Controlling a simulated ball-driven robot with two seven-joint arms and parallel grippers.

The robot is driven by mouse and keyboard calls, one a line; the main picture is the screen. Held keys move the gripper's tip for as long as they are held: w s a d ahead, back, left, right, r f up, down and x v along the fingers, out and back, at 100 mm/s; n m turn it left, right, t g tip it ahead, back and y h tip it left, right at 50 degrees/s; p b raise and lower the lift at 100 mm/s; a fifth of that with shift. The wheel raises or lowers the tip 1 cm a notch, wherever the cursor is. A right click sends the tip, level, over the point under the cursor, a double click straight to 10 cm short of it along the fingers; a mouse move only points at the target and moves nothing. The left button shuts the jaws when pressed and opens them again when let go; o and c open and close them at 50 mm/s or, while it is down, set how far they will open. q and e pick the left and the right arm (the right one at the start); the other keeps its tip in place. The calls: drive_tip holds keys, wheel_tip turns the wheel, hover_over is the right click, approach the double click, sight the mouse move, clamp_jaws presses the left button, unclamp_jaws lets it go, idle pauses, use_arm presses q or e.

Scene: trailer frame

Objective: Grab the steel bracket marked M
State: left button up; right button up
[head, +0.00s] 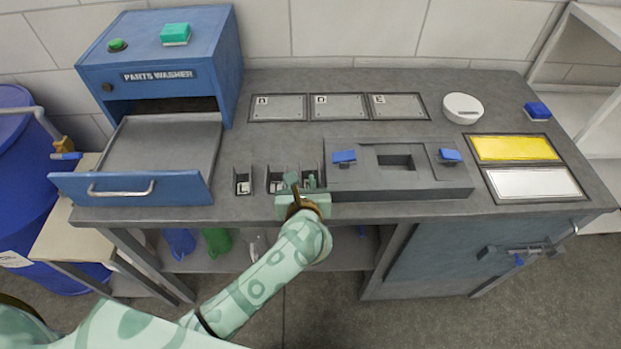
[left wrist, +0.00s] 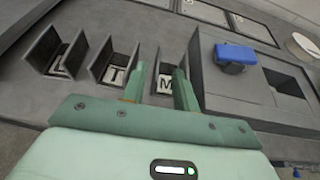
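The steel bracket marked M (left wrist: 165,85) is the rightmost of three upright-walled brackets in the left wrist view, with its letter on a pale plate between its walls. My left gripper (left wrist: 160,69) is open, one finger to each side of the M plate, the right finger overlapping the bracket's right wall in the picture. I cannot tell whether the fingers touch it. In the head view my left gripper (head: 301,181) is over the right end of the bracket row and partly hides the M bracket. My right gripper is not in view.
The bracket marked T (left wrist: 115,75) and another bracket (left wrist: 60,62), marked L in the head view (head: 242,186), stand to the left. A grey fixture with blue clamps (head: 398,182) stands close on the right. The parts washer's open drawer (head: 130,188) is at left.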

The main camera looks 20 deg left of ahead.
use_arm(q)
drive_tip(key=b+x, duration=0.1)
drive_tip(key=x, duration=0.4)
drive_tip(key=shift+w+a+f, duration=0.2)
drive_tip(key=shift+w+f, duration=0.05)
drive_tip(key=shift+f, duration=0.05)
drive_tip(key=shift+r, duration=0.1)
clamp_jaws()
